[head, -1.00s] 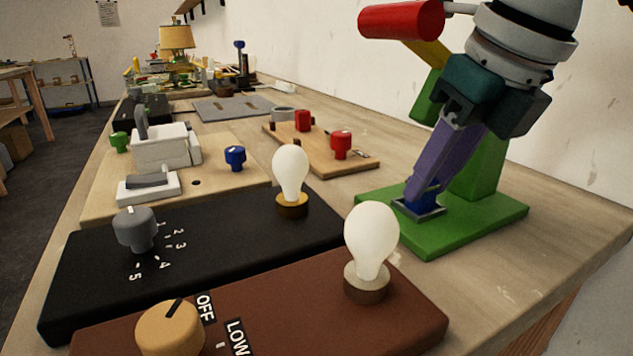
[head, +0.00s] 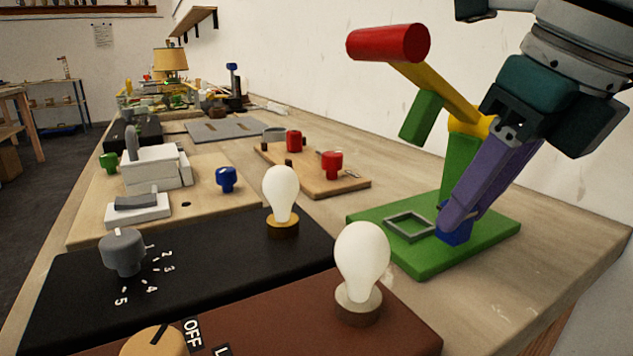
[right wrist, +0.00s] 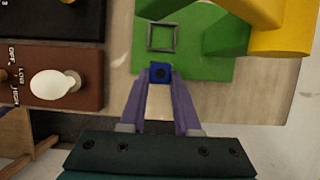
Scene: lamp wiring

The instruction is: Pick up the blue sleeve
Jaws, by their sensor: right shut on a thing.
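The blue sleeve (head: 455,234) is between the tips of my right gripper (head: 463,217), over the green base of the press. In the right wrist view the sleeve (right wrist: 160,72) shows as a blue block with a dark round hole, and the purple fingers (right wrist: 160,88) are shut on it. It is outside the square grey frame (head: 409,227), on the side nearer the base's right part. I cannot tell whether it touches the base.
The green press (head: 470,255) has a yellow arm and red handle (head: 388,43) rising beside my right gripper. Two white bulbs (head: 361,262) stand on the brown and black boards at left. Bare table lies right of the press.

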